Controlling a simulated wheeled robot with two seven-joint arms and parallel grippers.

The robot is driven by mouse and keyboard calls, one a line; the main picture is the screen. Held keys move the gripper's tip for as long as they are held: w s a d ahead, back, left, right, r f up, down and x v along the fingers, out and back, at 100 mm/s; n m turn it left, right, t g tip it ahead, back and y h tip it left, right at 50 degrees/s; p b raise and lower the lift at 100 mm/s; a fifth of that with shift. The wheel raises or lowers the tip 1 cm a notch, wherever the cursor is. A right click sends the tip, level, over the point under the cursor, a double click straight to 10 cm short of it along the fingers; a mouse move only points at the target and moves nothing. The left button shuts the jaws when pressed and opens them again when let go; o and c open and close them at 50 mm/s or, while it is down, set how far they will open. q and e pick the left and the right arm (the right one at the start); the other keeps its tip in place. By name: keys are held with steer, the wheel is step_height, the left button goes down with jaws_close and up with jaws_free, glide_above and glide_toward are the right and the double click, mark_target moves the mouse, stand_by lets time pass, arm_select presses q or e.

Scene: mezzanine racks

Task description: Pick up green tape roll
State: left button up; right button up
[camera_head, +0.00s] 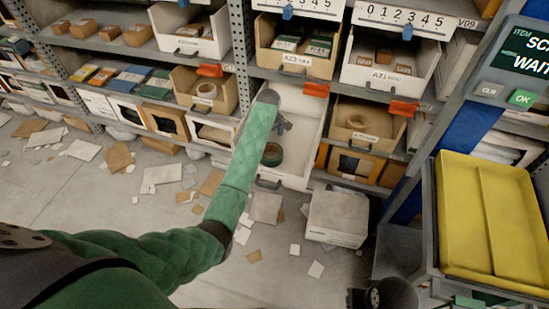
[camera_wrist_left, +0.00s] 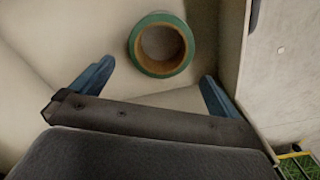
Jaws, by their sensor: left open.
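The green tape roll (camera_head: 272,163) lies in a white pulled-out bin (camera_head: 295,181) on the lower rack level. In the left wrist view the roll (camera_wrist_left: 136,52) shows as a green ring with a brown core, near the bin's right wall. My left gripper (camera_head: 281,126) reaches into this bin, just beyond the roll in the head view. In the left wrist view its two blue fingers (camera_wrist_left: 155,84) are spread wide and empty. The roll lies ahead of the gap between them, apart from both. My right gripper does not show.
A bin with a pale tape roll (camera_head: 357,121) stands to the right, and another bin with a roll (camera_head: 205,92) to the left. Upper bins hold small boxes. A yellow tray (camera_head: 489,210) is at right. Cardboard scraps litter the floor.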

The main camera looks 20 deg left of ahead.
mark_target(271, 151)
arm_select(q)
step_height(271, 151, down, 3)
steer(key=shift+s+f+n+p, duration=0.1)
steer(key=shift+n+p, duration=0.2)
steer(key=shift+n, duration=0.8)
steer(key=f, duration=0.2)
steer(key=f+p, duration=0.1)
steer(key=f, duration=0.1)
steer(key=shift+d, duration=0.3)
steer(key=shift+f, duration=0.35)
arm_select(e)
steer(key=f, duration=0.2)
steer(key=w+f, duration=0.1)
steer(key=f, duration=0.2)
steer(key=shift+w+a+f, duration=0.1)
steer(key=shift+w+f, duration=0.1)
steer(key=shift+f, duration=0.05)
arm_select(q)
steer(key=c, duration=0.7)
steer(key=shift+c, duration=0.2)
steer(key=shift+r, duration=0.15)
